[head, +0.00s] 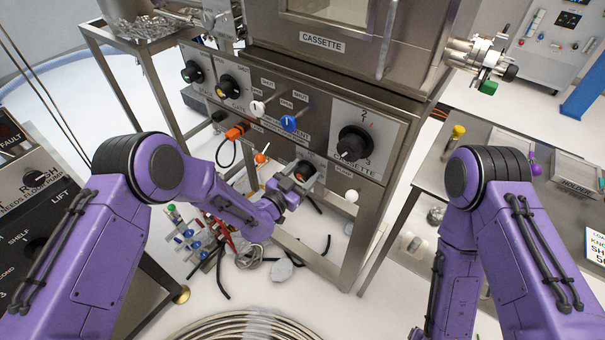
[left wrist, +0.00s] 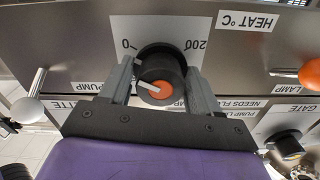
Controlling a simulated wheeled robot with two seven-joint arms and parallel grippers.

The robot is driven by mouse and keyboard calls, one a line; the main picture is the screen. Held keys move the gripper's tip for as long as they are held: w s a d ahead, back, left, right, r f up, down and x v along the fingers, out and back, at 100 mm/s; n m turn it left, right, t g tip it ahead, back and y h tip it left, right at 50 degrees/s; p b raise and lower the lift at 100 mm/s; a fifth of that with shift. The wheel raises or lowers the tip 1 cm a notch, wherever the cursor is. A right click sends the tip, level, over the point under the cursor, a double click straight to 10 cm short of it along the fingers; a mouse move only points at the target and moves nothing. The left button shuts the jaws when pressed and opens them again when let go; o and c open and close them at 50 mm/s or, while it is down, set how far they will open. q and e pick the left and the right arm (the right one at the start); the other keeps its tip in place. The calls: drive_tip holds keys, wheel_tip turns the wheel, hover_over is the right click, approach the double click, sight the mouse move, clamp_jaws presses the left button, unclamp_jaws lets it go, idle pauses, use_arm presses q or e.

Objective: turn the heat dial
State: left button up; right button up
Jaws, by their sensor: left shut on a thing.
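The heat dial (left wrist: 160,84) is a black knob with an orange cap and a white pointer line. In the left wrist view it stands on a panel plate marked 0 at left and 200 at right, beside a "HEAT °C" label (left wrist: 245,21). The pointer line slants to the upper left. My left gripper (left wrist: 162,84) has one grey finger on each side of the knob and is shut on it. In the head view the left gripper (head: 296,186) is at the lower panel, partly covering the dial (head: 305,171). My right arm comes in at right; its gripper is out of view.
A white-tipped lever (left wrist: 30,97) and an orange knob (left wrist: 312,72) flank the dial in the left wrist view. Above it in the head view are a blue knob (head: 290,123) and a large black cassette knob (head: 354,143). Cables and loose parts lie on the floor below.

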use_arm(q)
drive_tip(key=n+b, duration=0.2)
drive_tip(key=n, duration=0.2)
drive_tip(key=shift+f+n+b, duration=0.15)
drive_tip(key=shift+n+b, duration=0.15)
drive_tip(key=shift+n, duration=0.1)
drive_tip(key=n+b, duration=0.1)
drive_tip(key=n, duration=0.3)
drive_tip(key=shift+a+b, duration=0.1)
drive_tip(key=shift+b, duration=0.25)
drive_tip(key=shift+n+b, duration=0.4)
drive_tip(key=shift+n, duration=0.7)
drive_tip(key=o, duration=0.8)
